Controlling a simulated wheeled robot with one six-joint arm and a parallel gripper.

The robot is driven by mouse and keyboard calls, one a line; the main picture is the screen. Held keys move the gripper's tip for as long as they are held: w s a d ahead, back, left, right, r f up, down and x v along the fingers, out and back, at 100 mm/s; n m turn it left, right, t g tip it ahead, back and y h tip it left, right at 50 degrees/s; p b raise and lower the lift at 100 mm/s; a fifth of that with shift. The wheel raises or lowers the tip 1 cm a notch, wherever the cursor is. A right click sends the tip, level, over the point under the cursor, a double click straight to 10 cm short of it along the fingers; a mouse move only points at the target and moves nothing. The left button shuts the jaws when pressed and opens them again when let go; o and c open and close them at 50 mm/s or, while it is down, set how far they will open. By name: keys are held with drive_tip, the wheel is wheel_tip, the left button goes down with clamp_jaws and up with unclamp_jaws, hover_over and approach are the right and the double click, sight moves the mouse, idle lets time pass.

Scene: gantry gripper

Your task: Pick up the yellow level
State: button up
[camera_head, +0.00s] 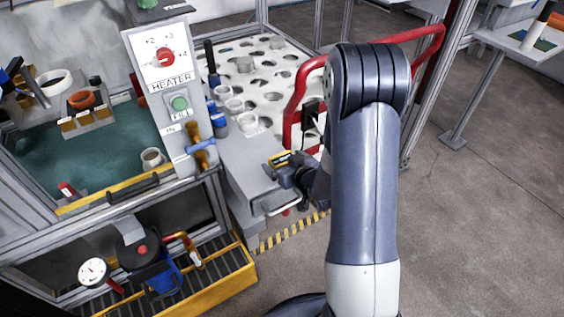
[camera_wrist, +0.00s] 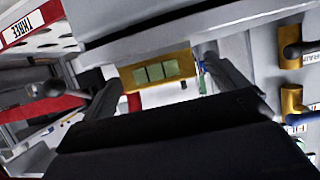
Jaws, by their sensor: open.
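The yellow level (camera_head: 279,159) lies on the grey bench ledge (camera_head: 237,176) in the head view, just left of my gripper (camera_head: 289,168). In the wrist view the level (camera_wrist: 158,71) is a yellow block with greenish windows, upper middle of the picture. My gripper (camera_wrist: 163,76) is open there, with one dark finger on each side of the level. The level shows between the fingertips, and I cannot tell whether either finger touches it. Part of the level is hidden by my gripper in the head view.
A heater panel (camera_head: 165,75) with brass and blue valve handles stands to the left. A white perforated board (camera_head: 265,75) with several cups lies behind. A red rail (camera_head: 293,103) runs close to my arm. A silver handle (camera_head: 282,206) sticks out at the ledge's front.

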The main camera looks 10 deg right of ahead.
drive_tip(key=shift+x, duration=0.9)
drive_tip(key=shift+c, duration=0.2)
drive_tip(key=c, duration=1.1)
